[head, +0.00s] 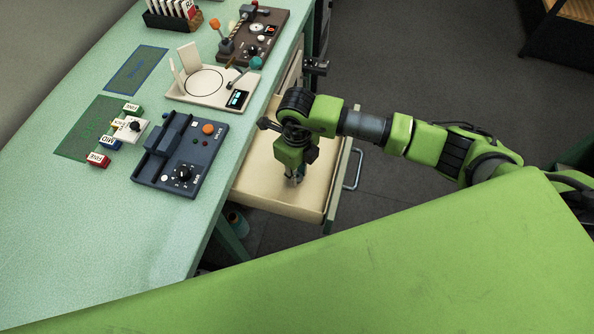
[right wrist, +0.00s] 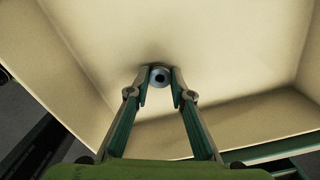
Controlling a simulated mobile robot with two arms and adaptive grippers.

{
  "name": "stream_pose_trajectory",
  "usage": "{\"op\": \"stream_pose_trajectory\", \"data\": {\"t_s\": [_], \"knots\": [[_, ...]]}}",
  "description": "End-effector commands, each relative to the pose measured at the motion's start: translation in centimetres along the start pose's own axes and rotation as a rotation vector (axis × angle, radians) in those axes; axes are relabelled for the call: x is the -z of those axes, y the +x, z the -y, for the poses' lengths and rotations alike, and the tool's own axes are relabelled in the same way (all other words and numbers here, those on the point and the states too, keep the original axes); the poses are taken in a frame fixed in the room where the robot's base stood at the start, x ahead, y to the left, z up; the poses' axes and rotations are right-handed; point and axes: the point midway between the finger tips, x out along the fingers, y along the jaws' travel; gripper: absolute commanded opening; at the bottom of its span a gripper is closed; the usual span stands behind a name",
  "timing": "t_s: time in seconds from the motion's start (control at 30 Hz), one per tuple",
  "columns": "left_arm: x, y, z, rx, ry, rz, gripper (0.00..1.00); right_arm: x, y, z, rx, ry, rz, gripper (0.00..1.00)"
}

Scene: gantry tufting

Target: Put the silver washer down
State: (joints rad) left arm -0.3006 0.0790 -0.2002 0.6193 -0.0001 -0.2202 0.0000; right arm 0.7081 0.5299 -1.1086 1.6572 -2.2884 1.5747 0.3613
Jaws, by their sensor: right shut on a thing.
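The silver washer (right wrist: 160,77) is a small grey ring with a dark hole, seen between my right fingertips in the right wrist view. My right gripper (right wrist: 159,88) is shut on it, with the fingers pointing down into the open drawer (head: 262,192). In the head view my right gripper (head: 294,179) is over the drawer's pale floor, and the washer is too small to make out there. A dark shadow lies by the fingertips; I cannot tell whether the washer touches the floor. My left gripper is not in view.
The drawer has raised pale walls around the gripper and a metal handle (head: 353,170) at its front. On the green bench (head: 150,235) stand a blue device (head: 180,155), a white scale (head: 208,85), a brown device (head: 253,35) and several coloured labelled blocks. The drawer floor looks otherwise empty.

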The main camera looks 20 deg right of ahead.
Motion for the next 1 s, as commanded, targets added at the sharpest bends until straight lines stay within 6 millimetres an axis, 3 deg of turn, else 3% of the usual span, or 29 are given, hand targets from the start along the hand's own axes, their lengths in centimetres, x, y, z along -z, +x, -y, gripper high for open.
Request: {"op": "stream_pose_trajectory", "data": {"t_s": [0.13, 0.17, 0.2, 0.67, 1.0], "knots": [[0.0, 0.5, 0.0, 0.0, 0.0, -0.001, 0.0, 0.0, 0.5, 0.0, 0.0, 0.0, 0.0, 0.0], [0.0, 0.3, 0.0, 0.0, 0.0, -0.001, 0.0, 0.0, 0.3, 0.0, 0.0, 0.0, 0.0, 0.29], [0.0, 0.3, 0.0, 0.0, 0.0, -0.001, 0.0, 0.0, 0.3, 0.0, 0.0, 0.0, 0.0, 0.38], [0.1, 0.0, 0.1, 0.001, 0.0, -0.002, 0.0, -0.1, -0.5, 0.0, 0.0, 0.0, 0.002, 0.38], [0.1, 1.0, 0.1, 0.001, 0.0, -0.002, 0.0, -0.2, -7.2, 0.1, 0.002, -0.001, 0.005, 0.38]]}}
